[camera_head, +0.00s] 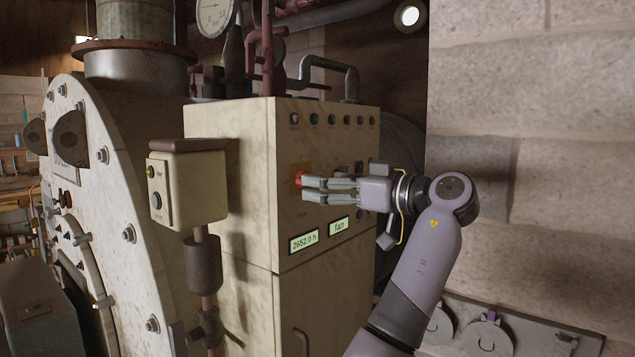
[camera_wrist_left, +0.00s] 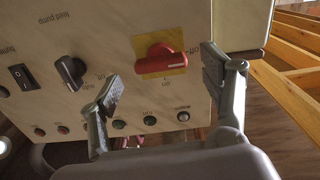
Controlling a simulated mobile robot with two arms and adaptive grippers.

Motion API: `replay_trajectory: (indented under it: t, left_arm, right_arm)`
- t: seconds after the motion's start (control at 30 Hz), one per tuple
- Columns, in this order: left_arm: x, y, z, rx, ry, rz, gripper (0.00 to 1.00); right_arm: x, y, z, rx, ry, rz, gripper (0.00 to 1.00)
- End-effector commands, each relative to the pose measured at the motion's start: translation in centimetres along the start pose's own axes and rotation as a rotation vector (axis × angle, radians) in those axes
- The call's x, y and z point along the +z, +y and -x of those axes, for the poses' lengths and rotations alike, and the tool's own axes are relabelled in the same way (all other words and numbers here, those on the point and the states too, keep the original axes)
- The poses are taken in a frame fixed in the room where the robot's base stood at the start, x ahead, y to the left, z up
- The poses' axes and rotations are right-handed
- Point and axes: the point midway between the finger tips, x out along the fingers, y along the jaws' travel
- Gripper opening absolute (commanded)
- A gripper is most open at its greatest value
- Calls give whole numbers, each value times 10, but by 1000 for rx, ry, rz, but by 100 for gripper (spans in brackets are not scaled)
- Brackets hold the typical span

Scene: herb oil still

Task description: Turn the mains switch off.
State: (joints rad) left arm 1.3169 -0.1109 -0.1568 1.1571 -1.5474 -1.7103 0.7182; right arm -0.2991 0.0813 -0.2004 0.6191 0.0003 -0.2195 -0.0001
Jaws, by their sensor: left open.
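The mains switch is a red rotary handle on a yellow plate. In the wrist view the mains switch (camera_wrist_left: 160,59) shows whole, its bar running roughly across the picture; the small labels around it are too blurred to read surely. In the head view the mains switch (camera_head: 298,176) is a small red patch, partly hidden behind my left gripper. My left gripper (camera_head: 304,189) is open and empty in front of the cabinet face. In the wrist view its fingertips (camera_wrist_left: 161,81) are spread to either side of the handle; I cannot tell whether they touch it. My right gripper is not in view.
The cream control cabinet (camera_head: 235,150) carries a black knob (camera_wrist_left: 70,72), a rocker switch (camera_wrist_left: 24,77), a row of lamps and lit displays (camera_head: 304,240). A small box on a post (camera_head: 187,185) stands left of it. A block wall (camera_head: 530,120) is on the right.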

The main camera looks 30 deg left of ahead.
Motion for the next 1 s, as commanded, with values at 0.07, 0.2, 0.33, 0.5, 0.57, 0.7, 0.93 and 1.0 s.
replay_trajectory:
  t: [0.07,0.2,0.33,0.5,0.57,0.7,0.93,1.0]
  left_arm:
    - [0,1,20,4,0,0,72]
    - [-1,1,49,4,0,1,72]
    - [0,0,70,2,1,0,72]
    - [0,0,85,1,0,1,72]
    - [0,0,87,1,1,1,72]
    - [0,0,88,0,0,1,72]
    - [0,0,88,0,0,1,72]
    - [0,0,88,0,0,1,72]
  right_arm:
    - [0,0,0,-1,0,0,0]
    - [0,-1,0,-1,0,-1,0]
    - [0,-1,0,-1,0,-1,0]
    - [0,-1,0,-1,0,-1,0]
    - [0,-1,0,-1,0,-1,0]
    - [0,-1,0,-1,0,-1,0]
    - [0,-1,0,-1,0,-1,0]
    - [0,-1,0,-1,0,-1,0]
